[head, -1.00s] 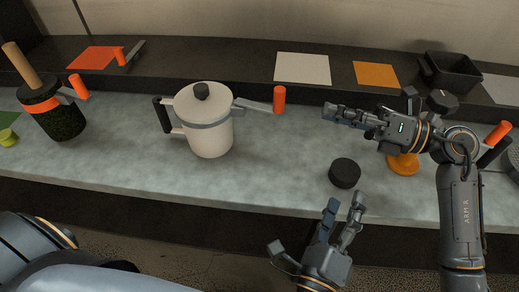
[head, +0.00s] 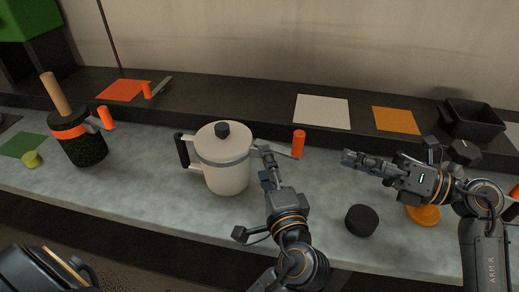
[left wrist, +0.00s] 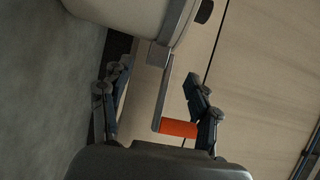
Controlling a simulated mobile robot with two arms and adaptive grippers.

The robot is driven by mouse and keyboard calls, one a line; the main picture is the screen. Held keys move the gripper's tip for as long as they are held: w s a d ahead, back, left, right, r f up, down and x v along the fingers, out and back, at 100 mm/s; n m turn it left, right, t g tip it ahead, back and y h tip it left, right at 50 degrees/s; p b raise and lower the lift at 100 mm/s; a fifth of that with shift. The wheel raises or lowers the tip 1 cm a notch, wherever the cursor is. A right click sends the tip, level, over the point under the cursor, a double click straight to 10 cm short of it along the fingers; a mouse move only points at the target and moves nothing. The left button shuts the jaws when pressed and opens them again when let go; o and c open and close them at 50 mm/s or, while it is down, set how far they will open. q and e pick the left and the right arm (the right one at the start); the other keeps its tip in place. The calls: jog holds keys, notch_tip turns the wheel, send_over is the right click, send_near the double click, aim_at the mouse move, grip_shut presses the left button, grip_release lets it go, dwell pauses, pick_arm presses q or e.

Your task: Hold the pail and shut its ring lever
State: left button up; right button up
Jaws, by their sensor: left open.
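The cream pail (head: 224,172) stands upright on the grey counter, with a black knob on its lid and a black handle on its left. A grey ring circles its top. My left gripper (head: 267,166) is open just right of the pail, at the lever. In the left wrist view the lever (left wrist: 162,92) and orange grip (left wrist: 179,128) lie between its spread fingers (left wrist: 156,78); contact is unclear. My right gripper (head: 349,159) hovers right of the lever, apart from the pail; its finger gap is unclear.
A black puck (head: 361,220) and an orange disc (head: 424,215) lie at the right. A dark pail with an orange band (head: 68,132) stands at the left. A black bin (head: 474,121) sits on the raised back shelf.

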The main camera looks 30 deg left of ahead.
aim_at(258, 144)
pick_arm(q)
jog(key=x, duration=0.6)
jog(key=shift+w+a, duration=0.2)
jog(key=shift+w, duration=0.05)
grip_shut()
jog(key=shift+f, duration=0.2)
dwell(1.0)
